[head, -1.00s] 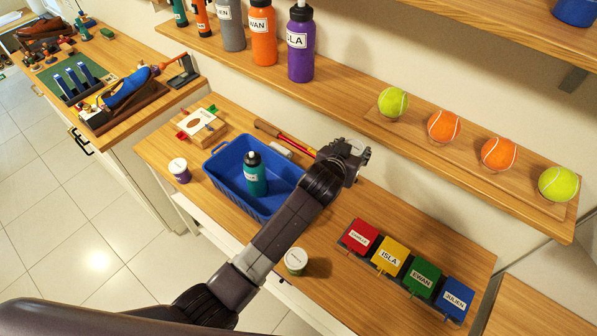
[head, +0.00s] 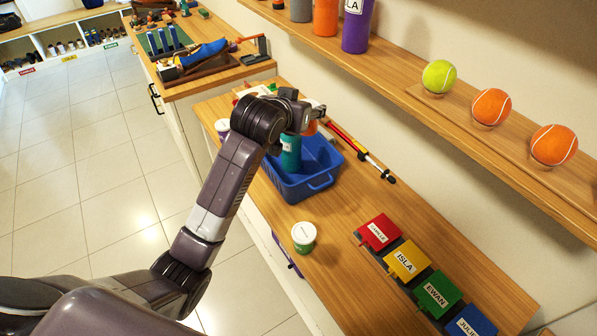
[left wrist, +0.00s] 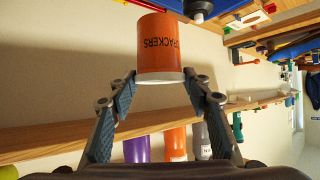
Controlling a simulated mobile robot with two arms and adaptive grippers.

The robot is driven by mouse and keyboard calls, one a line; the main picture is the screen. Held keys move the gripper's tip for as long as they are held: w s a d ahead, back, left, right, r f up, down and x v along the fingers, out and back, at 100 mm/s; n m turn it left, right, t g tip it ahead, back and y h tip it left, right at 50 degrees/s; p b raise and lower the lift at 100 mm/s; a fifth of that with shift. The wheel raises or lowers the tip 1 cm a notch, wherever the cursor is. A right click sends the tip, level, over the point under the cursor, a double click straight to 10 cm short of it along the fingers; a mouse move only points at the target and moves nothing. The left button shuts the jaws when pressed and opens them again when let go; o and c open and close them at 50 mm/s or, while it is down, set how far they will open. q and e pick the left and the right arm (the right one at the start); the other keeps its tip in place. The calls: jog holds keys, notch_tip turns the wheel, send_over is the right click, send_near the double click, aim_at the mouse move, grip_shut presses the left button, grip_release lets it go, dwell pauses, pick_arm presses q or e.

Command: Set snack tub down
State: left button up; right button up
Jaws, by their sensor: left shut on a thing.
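My left gripper (head: 314,113) is above the far part of the workbench, past the teal bottle. In the left wrist view, its two blue-padded fingers (left wrist: 160,80) are shut on an orange snack tub (left wrist: 161,45) marked CRACKERS, which looks upside down in that picture. In the head view only a small orange part of the tub (head: 311,127) shows below the gripper; the rest is hidden. I cannot tell how far it is above the surface. My right gripper is not in view.
A blue bin (head: 287,187) holds a teal bottle (head: 290,153). A green white-lidded tub (head: 304,237) stands near the bench's front edge; a purple one (head: 222,127) is beyond the bin. Coloured name blocks (head: 407,258) lie at right. A shelf (head: 455,118) with balls runs above.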

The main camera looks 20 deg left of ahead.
pick_arm(q)
notch_tip(320, 180, down, 5)
jog(key=shift+r+p, duration=0.15)
jog(key=shift+p, duration=0.2)
notch_tip(320, 180, down, 14)
jog(key=p, duration=0.1)
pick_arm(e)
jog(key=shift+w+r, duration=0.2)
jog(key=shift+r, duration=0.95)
pick_arm(q)
jog(key=shift+f, duration=0.65)
jog(key=o, duration=1)
jog(key=shift+s+f, duration=0.1)
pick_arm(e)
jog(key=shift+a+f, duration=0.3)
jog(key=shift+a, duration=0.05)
